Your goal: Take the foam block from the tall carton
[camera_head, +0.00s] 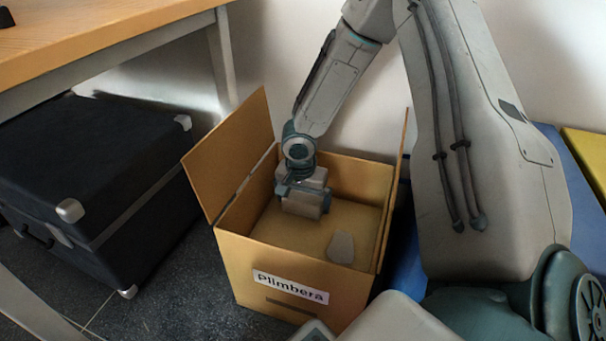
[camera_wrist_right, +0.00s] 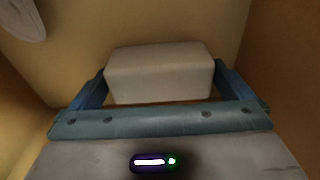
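The tall carton (camera_head: 262,258) stands open on the floor, its label reading "Plimbera". My right arm reaches down into it, with the right gripper (camera_head: 303,193) inside. The pale grey foam block (camera_head: 302,207) sits between its fingers. In the right wrist view the foam block (camera_wrist_right: 160,75) fills the gap between the two blue-grey fingers of the right gripper (camera_wrist_right: 160,90), with a finger against each end. I cannot tell whether the block's underside touches the carton floor. My left gripper is not in view.
A small pale rounded piece (camera_head: 341,247) lies in the carton near the front; it also shows in the wrist view (camera_wrist_right: 24,17). Carton flaps stand up at left and right. A black case (camera_head: 95,170) is at left under a wooden table (camera_head: 90,30). Blue (camera_head: 405,270) and yellow (camera_head: 588,160) things are at right.

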